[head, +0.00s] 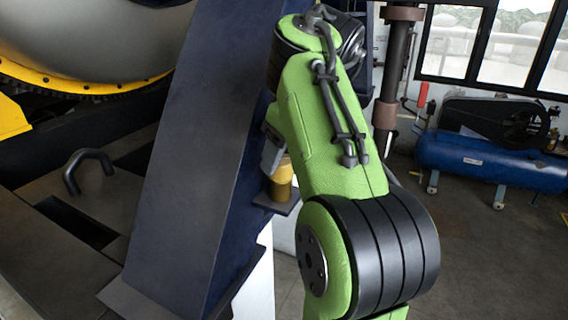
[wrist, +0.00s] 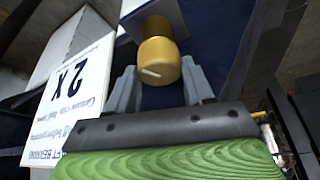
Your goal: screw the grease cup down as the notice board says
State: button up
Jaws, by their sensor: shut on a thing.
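The grease cup (wrist: 157,52) is a yellow cylinder with a short pale mark on its end face. In the wrist view my gripper (wrist: 158,72) has one grey finger on each side of it and is shut on it. In the head view the yellow cup (head: 283,180) shows above a small dark bracket, and my green arm hides part of it and most of the gripper. A large "2X" and "BEARING" are legible; the smaller lines are blurred.
A dark blue sloping beam (head: 190,150) stands close left of my arm. A dark bracket (head: 278,203) juts out below the cup. A brown vertical pipe (head: 392,80) and a blue compressor tank (head: 490,163) are to the right, with open floor before them.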

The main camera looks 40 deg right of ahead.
jog(key=m, duration=0.2)
jog(key=m+h, duration=0.1)
jog(key=m, duration=0.1)
jog(key=shift+a+h, duration=0.2)
jog(key=shift+h, duration=0.1)
jog(key=m+g+p, duration=0.1)
jog(key=m+p, duration=0.1)
jog(key=m, duration=0.1)
jog(key=shift+r+h, duration=0.1)
jog(key=shift+h, duration=0.3)
jog(key=shift+m+h+p, duration=0.4)
jog(key=shift+m+p, duration=0.55)
jog(key=shift+m, duration=0.15)
jog(key=shift+w+g, duration=0.1)
jog(key=shift+g, duration=0.2)
jog(key=o, duration=1)
jog(key=shift+o, duration=0.2)
jog(key=shift+d, duration=0.1)
